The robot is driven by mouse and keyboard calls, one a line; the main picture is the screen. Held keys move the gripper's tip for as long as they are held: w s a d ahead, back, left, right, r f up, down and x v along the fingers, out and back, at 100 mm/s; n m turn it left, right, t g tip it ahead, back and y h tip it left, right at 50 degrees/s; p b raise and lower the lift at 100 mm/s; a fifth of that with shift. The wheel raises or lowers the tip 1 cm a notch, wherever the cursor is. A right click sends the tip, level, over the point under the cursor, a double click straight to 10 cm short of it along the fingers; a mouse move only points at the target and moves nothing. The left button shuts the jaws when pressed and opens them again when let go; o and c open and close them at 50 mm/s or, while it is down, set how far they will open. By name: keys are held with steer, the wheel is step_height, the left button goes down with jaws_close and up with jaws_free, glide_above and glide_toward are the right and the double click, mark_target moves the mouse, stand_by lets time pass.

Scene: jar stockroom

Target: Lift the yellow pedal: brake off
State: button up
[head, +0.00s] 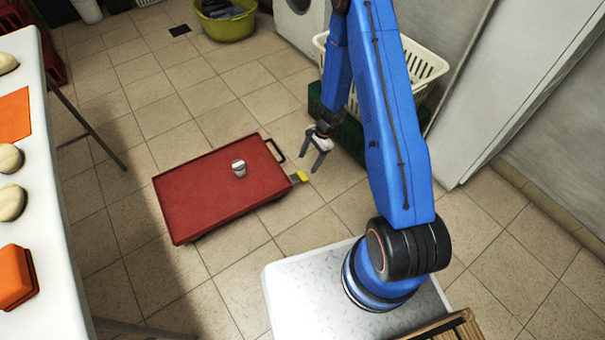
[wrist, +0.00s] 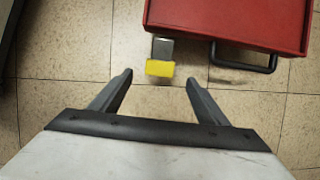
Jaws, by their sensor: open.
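The yellow pedal (head: 299,177) sticks out on a short grey arm from the right edge of the red trolley (head: 205,200) in the head view. In the wrist view the pedal (wrist: 160,68) lies ahead of my gripper, about midway between the lines of its two fingers. My gripper (head: 316,160) is open and empty. In the wrist view its fingertips (wrist: 158,78) stand apart on either side of the pedal's yellow end. I cannot tell the height gap between the fingers and the pedal. The trolley (wrist: 230,20) fills the top right of the wrist view.
The trolley's black handle (head: 275,149) is near the pedal. A dark green crate (head: 345,135) and a white laundry basket (head: 422,65) stand behind my arm. A white table (head: 50,200) is at left. Tiled floor around the pedal is clear.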

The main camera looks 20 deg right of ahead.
mark_target(301, 175)
steer(key=x, duration=0.8)
steer(key=shift+a+f, duration=0.2)
steer(key=shift+f, duration=0.1)
steer(key=shift+c, duration=0.4)
steer(key=c, duration=1.4)
steer(key=shift+c, duration=0.2)
